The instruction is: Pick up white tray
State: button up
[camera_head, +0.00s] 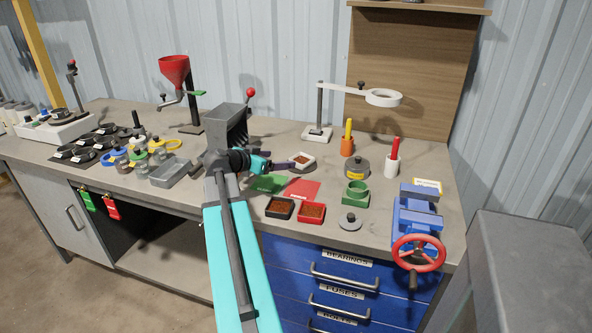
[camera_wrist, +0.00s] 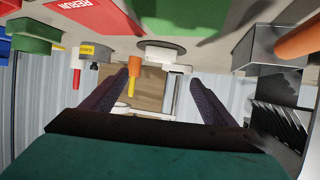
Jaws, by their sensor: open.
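The white tray (camera_head: 305,168) holds brown granular material and sits on a dark round pad on the bench, a little right of the bench's middle. In the wrist view the white tray (camera_wrist: 166,54) shows upside down, its side facing me, ahead of and between my fingers. My gripper (camera_head: 284,164) points at the tray from its left, low over the bench. In the wrist view my gripper (camera_wrist: 160,77) has its two dark fingers spread apart with nothing held between them. Whether a fingertip touches the tray, I cannot tell.
Green mat (camera_head: 268,184) and red mat (camera_head: 302,189) lie in front, with a black tray (camera_head: 280,214) and a red tray (camera_head: 311,221). A grey hopper machine (camera_head: 229,125) stands close left. A ring lamp (camera_head: 383,97), orange holder (camera_head: 347,147) and grey lidded pot (camera_head: 356,169) stand right.

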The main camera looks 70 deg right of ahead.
jog(key=shift+s+d, duration=0.15)
jog(key=shift+s, duration=0.05)
jog(key=shift+w, duration=0.1)
jog(key=shift+d+f, duration=0.2)
jog(key=shift+d, duration=0.25)
jog(key=p, duration=0.1)
send_near(306, 159)
jog(key=shift+w+d+r, duration=0.1)
jog(key=shift+d+r, duration=0.1)
jog(key=shift+d, duration=0.05)
jog(key=shift+d+f, duration=0.2)
jog(key=shift+d, duration=0.15)
jog(key=shift+p+x, duration=0.9)
jog(key=shift+x, duration=1.75)
jog(key=shift+a+f, duration=0.1)
jog(key=shift+f, duration=0.05)
jog(key=c, duration=1.3)
